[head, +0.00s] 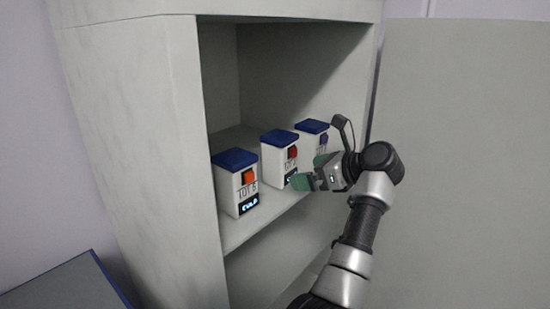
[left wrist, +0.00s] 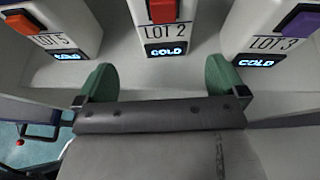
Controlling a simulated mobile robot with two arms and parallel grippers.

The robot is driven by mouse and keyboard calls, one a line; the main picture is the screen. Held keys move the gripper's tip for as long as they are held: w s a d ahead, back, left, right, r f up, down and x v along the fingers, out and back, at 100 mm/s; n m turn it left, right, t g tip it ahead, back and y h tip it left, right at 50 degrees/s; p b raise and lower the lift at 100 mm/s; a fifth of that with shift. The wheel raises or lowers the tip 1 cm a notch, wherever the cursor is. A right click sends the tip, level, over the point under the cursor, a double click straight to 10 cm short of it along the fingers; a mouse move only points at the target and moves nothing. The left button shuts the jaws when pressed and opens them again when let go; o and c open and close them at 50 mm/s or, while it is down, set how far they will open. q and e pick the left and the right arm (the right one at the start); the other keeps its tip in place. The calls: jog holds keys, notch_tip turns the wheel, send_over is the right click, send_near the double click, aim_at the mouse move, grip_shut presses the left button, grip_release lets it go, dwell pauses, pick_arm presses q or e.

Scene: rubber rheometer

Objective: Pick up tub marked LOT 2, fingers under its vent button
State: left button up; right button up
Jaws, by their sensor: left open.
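The tub marked LOT 2 (left wrist: 165,25) is white with a red button and a lit COLD display. It stands upright on the shelf, the middle one of three. In the head view this middle tub (head: 274,163) shows its blue lid, and my gripper partly covers its front. My left gripper (head: 309,173) is open in front of it. In the left wrist view the green fingertips of my left gripper (left wrist: 158,82) are spread to either side of the LOT 2 tub's line. Nothing is between them; the tub stands just beyond. My right gripper is not in view.
The LOT 3 tub (left wrist: 268,35) with a purple button stands to the right. All are on the cabinet shelf (head: 262,222). An open door panel (head: 465,150) is at the right.

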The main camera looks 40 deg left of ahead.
aim_at(290, 172)
pick_arm(q)
jog(key=x, duration=0.4)
jog(key=shift+p, duration=0.35)
jog(key=shift+w+a+p, duration=0.1)
jog(key=shift+a+p, duration=0.2)
jog(key=shift+a, duration=0.2)
jog(key=x, duration=0.2)
jog(key=p+x, duration=0.1)
jog(key=shift+w+a+f, duration=0.2)
jog(key=shift+w+a, duration=0.05)
jog(key=shift+a, duration=0.15)
jog(key=shift+a+f, duration=0.15)
jog(key=shift+a, duration=0.15)
jog(key=shift+d, duration=0.1)
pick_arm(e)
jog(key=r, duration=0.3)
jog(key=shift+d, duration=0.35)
pick_arm(q)
jog(key=shift+c, duration=0.3)
jog(key=c, duration=1.1)
